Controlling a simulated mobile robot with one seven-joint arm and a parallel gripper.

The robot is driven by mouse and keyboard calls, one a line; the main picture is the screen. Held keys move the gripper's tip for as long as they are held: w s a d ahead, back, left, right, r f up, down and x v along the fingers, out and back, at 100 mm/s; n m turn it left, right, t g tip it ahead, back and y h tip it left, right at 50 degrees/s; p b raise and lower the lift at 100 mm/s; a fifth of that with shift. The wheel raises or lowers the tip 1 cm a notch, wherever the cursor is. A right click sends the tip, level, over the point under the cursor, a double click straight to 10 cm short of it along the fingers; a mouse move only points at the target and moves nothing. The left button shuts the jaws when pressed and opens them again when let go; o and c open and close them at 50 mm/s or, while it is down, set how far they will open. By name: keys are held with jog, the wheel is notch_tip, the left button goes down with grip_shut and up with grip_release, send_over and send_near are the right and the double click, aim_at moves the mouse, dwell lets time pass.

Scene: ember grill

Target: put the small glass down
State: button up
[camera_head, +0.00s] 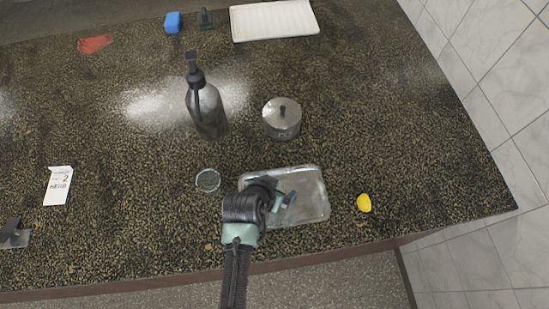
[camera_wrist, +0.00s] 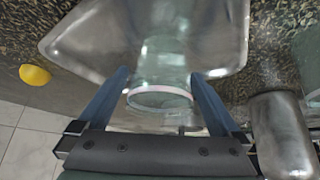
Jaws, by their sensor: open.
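A small clear glass (camera_wrist: 163,62) is between the fingers of my gripper (camera_wrist: 160,73) in the wrist view. It appears to stand on the metal tray (camera_wrist: 80,45), with its rim towards the camera. The blue fingers are apart on either side of it, open. In the head view my gripper (camera_head: 284,200) is over the tray (camera_head: 312,213) and hides most of that glass. Another clear glass (camera_head: 208,180) stands on the counter just left of the tray; a greenish glass edge (camera_wrist: 310,62) shows at the right in the wrist view.
A lidded metal pot (camera_head: 282,122) stands behind the tray, and a dark pump bottle (camera_head: 207,110) behind left. A lemon (camera_head: 364,203) lies right of the tray. A paper card (camera_head: 58,186) lies at left. A white board (camera_head: 274,21) is at the back. The counter's right side is clear.

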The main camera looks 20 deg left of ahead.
jog(key=v, duration=1.2)
jog(key=shift+r, duration=0.15)
jog(key=w+d+r+t, duration=0.25)
jog(key=w+r, duration=0.25)
jog(key=r, duration=0.5)
jog(key=w+d+r+t+y, duration=0.1)
jog(key=w+r+t, duration=0.4)
jog(key=r, duration=0.4)
jog(key=w+d+r+t, duration=0.2)
jog(key=w+r, duration=0.4)
jog(key=r, duration=0.4)
jog(key=s+d+r+t, duration=0.2)
jog(key=s+r+t, duration=0.1)
jog(key=r, duration=0.8)
jog(key=s+d+r+t, duration=0.3)
jog(key=r+t, duration=0.1)
jog(key=r, duration=0.7)
jog(key=s+d+r+t+h, duration=0.1)
jog(key=s+r+t, duration=0.3)
jog(key=r, duration=0.6)
jog(key=shift+d+r, duration=0.4)
jog(key=shift+d, duration=0.35)
